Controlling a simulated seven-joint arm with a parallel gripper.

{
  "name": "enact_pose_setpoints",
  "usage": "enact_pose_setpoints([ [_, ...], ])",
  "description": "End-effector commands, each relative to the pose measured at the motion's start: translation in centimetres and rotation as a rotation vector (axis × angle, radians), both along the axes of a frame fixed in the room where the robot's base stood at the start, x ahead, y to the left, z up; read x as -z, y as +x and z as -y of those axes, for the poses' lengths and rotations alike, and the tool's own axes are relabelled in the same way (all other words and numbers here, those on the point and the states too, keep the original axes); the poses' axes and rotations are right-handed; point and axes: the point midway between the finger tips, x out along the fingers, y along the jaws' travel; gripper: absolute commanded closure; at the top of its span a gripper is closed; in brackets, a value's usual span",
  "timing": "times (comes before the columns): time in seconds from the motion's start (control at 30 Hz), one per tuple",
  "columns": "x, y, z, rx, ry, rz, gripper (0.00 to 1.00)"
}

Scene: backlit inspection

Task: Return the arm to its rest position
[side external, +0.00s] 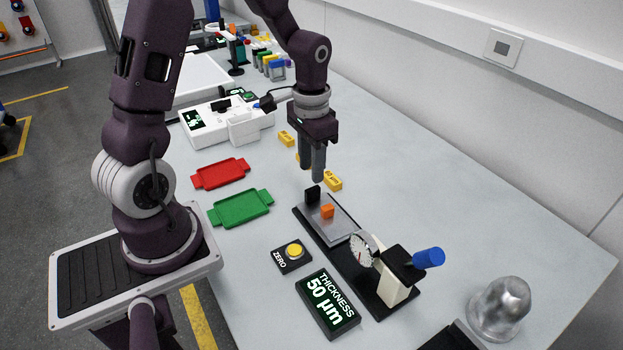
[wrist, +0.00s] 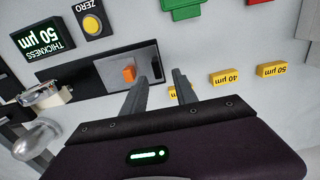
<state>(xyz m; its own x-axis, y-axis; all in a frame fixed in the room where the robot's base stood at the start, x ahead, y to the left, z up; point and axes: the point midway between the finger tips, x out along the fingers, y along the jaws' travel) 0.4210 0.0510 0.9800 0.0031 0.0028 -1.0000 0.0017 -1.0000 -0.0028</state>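My gripper (side external: 311,175) hangs pointing down above the bench, over the far end of the dark gauge base. In the wrist view my gripper (wrist: 160,76) has its two fingers apart with nothing between them. The thickness gauge (side external: 395,275) has a round dial, a cream body and a blue knob. An orange block (side external: 327,211) rests on the grey plate of its base, and a black block (side external: 312,194) stands at the plate's far end. The display (side external: 328,303) reads "THICKNESS 50 µm". The yellow ZERO button (side external: 294,251) is beside it.
Yellow labelled blocks (side external: 333,180) lie near my fingers; two read 40 µm and 50 µm in the wrist view. A red tray (side external: 220,174) and a green tray (side external: 241,208) lie left. A white instrument (side external: 225,122) stands behind, a metal dome (side external: 499,308) front right. The bench's right side is clear.

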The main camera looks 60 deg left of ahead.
Motion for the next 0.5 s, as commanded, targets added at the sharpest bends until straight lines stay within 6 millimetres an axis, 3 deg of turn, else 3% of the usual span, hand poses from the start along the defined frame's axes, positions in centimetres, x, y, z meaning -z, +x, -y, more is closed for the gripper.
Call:
enact_pose_setpoints([
  [0.37,-1.1,-0.1,0.2,0.001,0.005,0.008,0.65],
  [0.47,-4.3,-0.9,1.3,0.007,0.039,0.059,0.65],
  [0.5,-6.4,-1.6,2.0,0.007,0.056,0.093,0.65],
])
